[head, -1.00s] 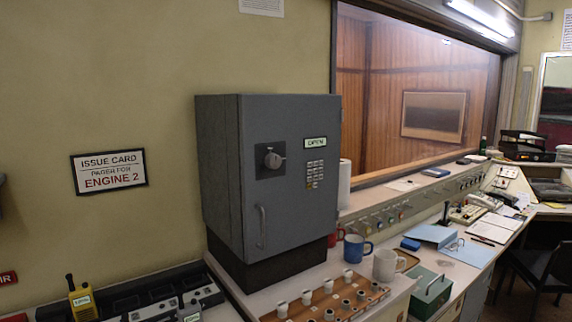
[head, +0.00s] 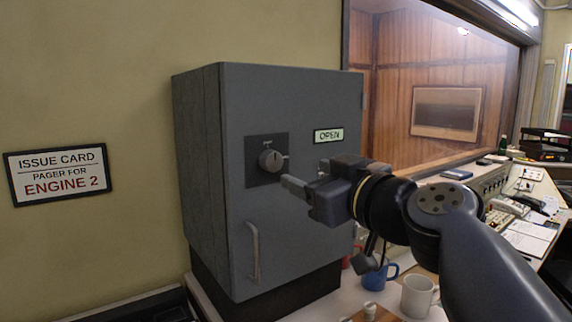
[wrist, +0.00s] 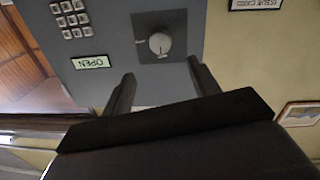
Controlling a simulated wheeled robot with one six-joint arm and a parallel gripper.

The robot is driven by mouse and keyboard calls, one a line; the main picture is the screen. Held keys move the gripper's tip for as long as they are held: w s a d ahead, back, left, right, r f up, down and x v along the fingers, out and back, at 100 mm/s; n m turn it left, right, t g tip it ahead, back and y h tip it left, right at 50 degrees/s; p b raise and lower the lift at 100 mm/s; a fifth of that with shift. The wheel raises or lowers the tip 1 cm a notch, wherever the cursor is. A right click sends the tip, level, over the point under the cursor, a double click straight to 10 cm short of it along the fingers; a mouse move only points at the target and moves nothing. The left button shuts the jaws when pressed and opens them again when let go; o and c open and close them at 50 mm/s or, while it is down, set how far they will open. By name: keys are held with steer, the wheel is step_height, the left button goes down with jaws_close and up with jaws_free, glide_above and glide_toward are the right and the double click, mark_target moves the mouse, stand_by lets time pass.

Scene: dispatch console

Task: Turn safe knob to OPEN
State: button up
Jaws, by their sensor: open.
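The grey safe (head: 290,215) stands on the counter with its door shut. A label reading OPEN (head: 328,135) is to the right of the knob. A vertical handle (head: 253,252) is below the knob. My gripper (head: 290,183) is just right of and below the knob in the head view. In the wrist view its two fingers are apart and empty, and the knob lies beyond them, between their lines. The fingers do not touch the knob.
An ISSUE CARD sign (head: 57,175) hangs on the wall at left. A white mug (head: 419,296) and a blue mug (head: 378,276) stand on the counter below my arm. The keypad (wrist: 72,18) is beside the knob. The space before the safe's left part is clear.

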mark_target(275, 162)
steer(key=p+x, duration=0.2)
steer(key=x, duration=0.7)
steer(key=shift+w+a, duration=0.2)
steer(key=shift+w, duration=0.15)
steer(key=shift+f, duration=0.1)
steer(key=shift+c, duration=0.2)
steer(key=c, duration=1)
